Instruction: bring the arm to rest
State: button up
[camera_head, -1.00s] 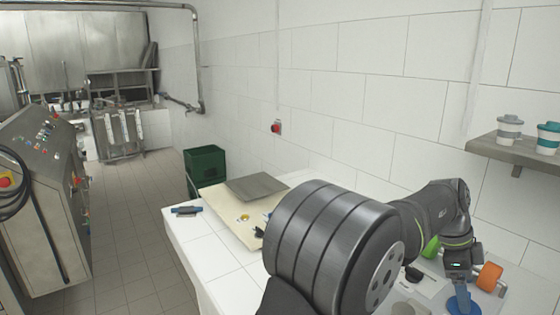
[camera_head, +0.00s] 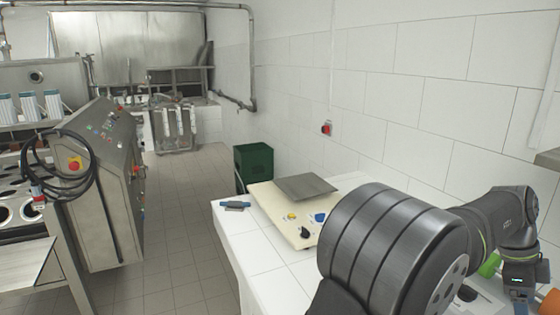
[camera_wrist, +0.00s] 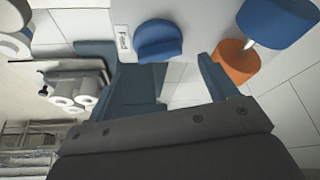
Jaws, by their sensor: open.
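My gripper shows in the wrist view (camera_wrist: 170,82) with its two blue-grey fingers wide apart and nothing between them. Its dark wrist end is also at the lower right of the head view, where the fingertips are partly cut off. The arm lies low over the right part of the white tiled counter (camera_head: 262,262). In the wrist view a blue rounded piece (camera_wrist: 158,40) is beyond the fingers, and an orange cylinder (camera_wrist: 235,62) and a blue cylinder (camera_wrist: 277,22) are to the right. They look apart from the fingers.
A cream scale (camera_head: 268,205) with a grey plate stands on the counter near the tiled wall. A small blue object (camera_head: 235,206) lies at the counter's left edge. A green crate (camera_head: 254,165) stands behind. A steel control cabinet (camera_head: 112,185) is at left, with open floor between.

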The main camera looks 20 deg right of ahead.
jog(key=v, duration=1.4)
jog(key=x, duration=1.8)
jog(key=shift+n, duration=0.3)
jog(key=shift+a+n, duration=0.1)
jog(key=shift+n, duration=0.3)
jog(key=n+t+h, duration=0.1)
jog(key=n, duration=0.2)
jog(key=n+t+h, duration=0.1)
jog(key=n, duration=0.1)
jog(key=shift+s+a+n, duration=0.1)
jog(key=shift+n, duration=0.3)
jog(key=shift+s+n+t+h, duration=0.1)
jog(key=shift+n+t+h, duration=0.35)
jog(key=shift+n, duration=1.2)
jog(key=shift+s+n+t+h, duration=0.1)
jog(key=shift+n+t, duration=0.65)
jog(key=shift+n, duration=0.9)
jog(key=shift+a+r, duration=0.15)
jog(key=shift+r, duration=0.25)
